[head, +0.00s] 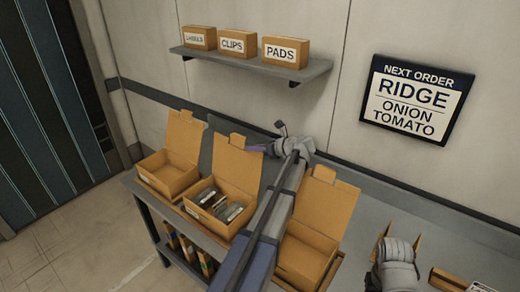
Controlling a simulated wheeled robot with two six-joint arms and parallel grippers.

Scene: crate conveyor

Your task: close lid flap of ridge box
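Three brown cardboard boxes stand in a row with their lid flaps raised: a left box (165,178), a middle box (219,222) and a right box (301,262). I cannot read a name on any of them, so I cannot tell which is the ridge box. The middle box's lid flap (235,165) leans back upright. My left gripper (268,146) is by this flap's upper right edge; contact and finger opening are unclear. My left arm crosses in front of the right box's left side. My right gripper's wrist shows at lower right; its fingers are hidden.
The middle box holds several dark and light flat items (229,210). A wall shelf (253,66) carries three small cartons. An order sign (415,98) reads ridge, onion, tomato. Small open brown container pieces (417,243) stand around my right wrist. The bench (352,240) is bare beside the right box.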

